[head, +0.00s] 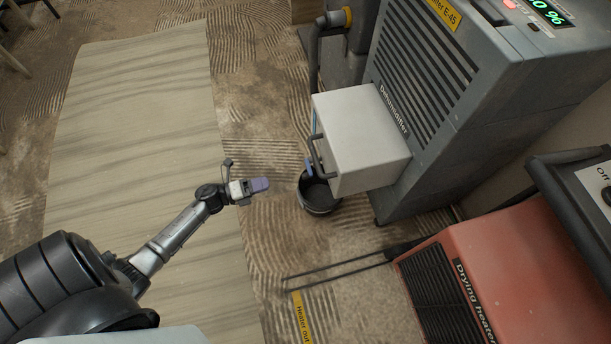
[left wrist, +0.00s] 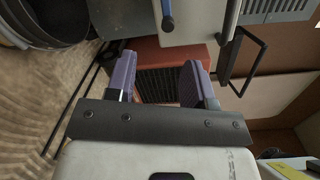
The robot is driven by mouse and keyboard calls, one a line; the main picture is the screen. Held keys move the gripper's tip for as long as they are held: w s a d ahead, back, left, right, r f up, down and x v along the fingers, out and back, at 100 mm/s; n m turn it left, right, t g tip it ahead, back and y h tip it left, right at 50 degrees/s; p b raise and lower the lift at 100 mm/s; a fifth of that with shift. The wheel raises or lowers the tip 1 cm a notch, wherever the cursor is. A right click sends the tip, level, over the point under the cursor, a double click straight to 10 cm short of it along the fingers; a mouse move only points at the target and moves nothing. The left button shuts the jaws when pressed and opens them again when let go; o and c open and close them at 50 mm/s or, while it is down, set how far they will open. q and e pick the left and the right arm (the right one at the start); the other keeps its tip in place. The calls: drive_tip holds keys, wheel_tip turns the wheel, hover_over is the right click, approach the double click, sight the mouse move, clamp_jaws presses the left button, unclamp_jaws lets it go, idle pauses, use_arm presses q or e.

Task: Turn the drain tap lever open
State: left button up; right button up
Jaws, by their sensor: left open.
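The drain tap lever (head: 309,167) is a small blue lever at the lower left of the white water tank (head: 362,118), above a black bucket (head: 319,204). In the left wrist view the blue lever (left wrist: 168,22) shows at the top, beyond the fingertips. My left gripper (head: 264,185) has purple finger pads and is open and empty, to the left of the lever and apart from it. In the left wrist view both fingers of the left gripper (left wrist: 158,78) stand apart with nothing between them. My right gripper is not in view.
The tank's dark handle (head: 314,152) stands out close to the lever. The grey dehumidifier (head: 440,85) is behind the tank. A red drying heater (head: 465,265) with two thin rods is at lower right. The pale board (head: 140,110) on the left is clear.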

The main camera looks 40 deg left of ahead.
sight(306, 175)
use_arm(q)
drive_tip(key=w+d+b, duration=0.1)
drive_tip(key=w+d, duration=0.1)
drive_tip(key=w, duration=0.1)
drive_tip(key=w+d+m+b, duration=0.1)
drive_tip(key=w+d, duration=0.2)
drive_tip(key=w, duration=0.1)
drive_tip(key=w+d+m+h+b, duration=0.1)
drive_tip(key=w+d, duration=0.2)
drive_tip(key=w, duration=0.1)
drive_tip(key=shift+d+r, duration=0.25)
drive_tip(key=shift+r, duration=0.05)
drive_tip(key=shift+c, duration=0.2)
drive_tip(key=c, duration=0.7)
